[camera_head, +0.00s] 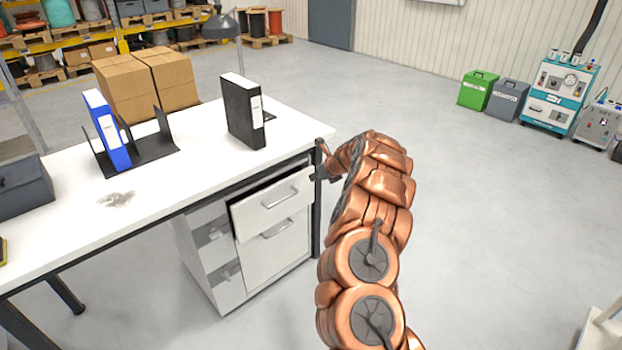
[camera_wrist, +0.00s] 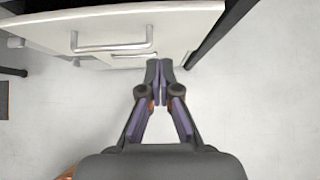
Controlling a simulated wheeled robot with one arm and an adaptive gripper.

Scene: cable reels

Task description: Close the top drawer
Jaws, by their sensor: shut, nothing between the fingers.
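The white drawer cabinet (camera_head: 274,265) stands under the desk. Its top drawer (camera_head: 258,216) is partly open: its front juts out past the lower front, and a dark gap shows above it. The top drawer has a grey bar handle (camera_head: 281,198). My gripper (camera_head: 316,178) is at the right end of the top drawer, by the desk corner, partly hidden by my arm. In the wrist view, my gripper (camera_wrist: 159,64) is shut and empty, its tips at the edge of the drawer front (camera_wrist: 180,25), right of the handle (camera_wrist: 112,48). I cannot tell whether they touch.
The white desk (camera_head: 185,185) carries a black binder (camera_head: 243,112), a blue binder (camera_head: 107,130) in a rack and a dark box (camera_head: 22,187). A black desk leg (camera_head: 316,215) stands right of the cabinet.

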